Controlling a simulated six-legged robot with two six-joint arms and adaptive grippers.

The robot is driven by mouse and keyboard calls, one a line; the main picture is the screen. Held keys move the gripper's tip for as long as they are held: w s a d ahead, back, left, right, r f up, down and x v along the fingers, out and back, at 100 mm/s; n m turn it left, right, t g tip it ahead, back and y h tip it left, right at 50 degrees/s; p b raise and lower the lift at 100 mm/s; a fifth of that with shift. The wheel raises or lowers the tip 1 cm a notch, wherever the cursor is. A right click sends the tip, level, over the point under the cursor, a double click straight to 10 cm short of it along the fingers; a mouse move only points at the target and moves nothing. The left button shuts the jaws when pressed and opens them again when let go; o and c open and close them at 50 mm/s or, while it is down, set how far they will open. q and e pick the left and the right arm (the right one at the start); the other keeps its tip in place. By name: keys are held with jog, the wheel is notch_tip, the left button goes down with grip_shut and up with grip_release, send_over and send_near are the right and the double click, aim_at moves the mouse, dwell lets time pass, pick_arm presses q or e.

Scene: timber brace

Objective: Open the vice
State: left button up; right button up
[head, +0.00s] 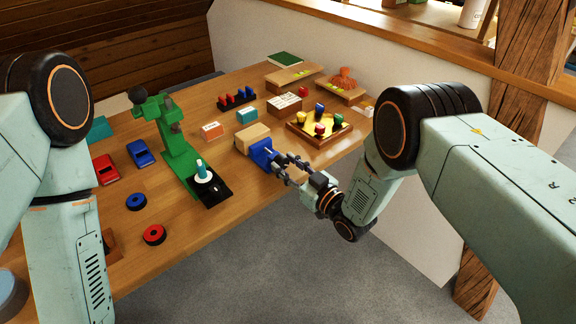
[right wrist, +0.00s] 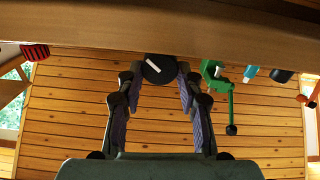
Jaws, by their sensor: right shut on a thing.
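The blue vice (head: 262,152) stands at the front edge of the bench, with a pale wooden block (head: 251,136) at its far side. My right gripper (head: 284,164) is at the vice's near side, over the bench edge, with its fingers around the vice's handle. In the right wrist view a dark round piece with a pale bar, which looks like the vice handle (right wrist: 158,69), sits between the fingertips of the right gripper (right wrist: 158,82). The fingers partly hide the handle in the head view. My left arm shows at the left, but its gripper is out of view.
A green press (head: 178,145) stands left of the vice, with a white and teal piece (head: 203,172) on its base. A wooden tray with coloured pegs (head: 318,129) lies right of the vice. Red and blue cars and rings lie at the left. The floor before the bench is clear.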

jog(key=shift+s+a+f+n+b, duration=0.1)
jog(key=shift+n+b, duration=0.25)
jog(key=shift+n, duration=1.25)
jog(key=shift+a+n+b, duration=0.1)
jog(key=shift+n+b, duration=0.25)
jog(key=shift+n, duration=1.25)
jog(key=o, duration=1.1)
jog(key=shift+f, duration=0.1)
jog(key=shift+o, duration=0.3)
jog(key=shift+d, duration=0.1)
jog(key=v, duration=1.2)
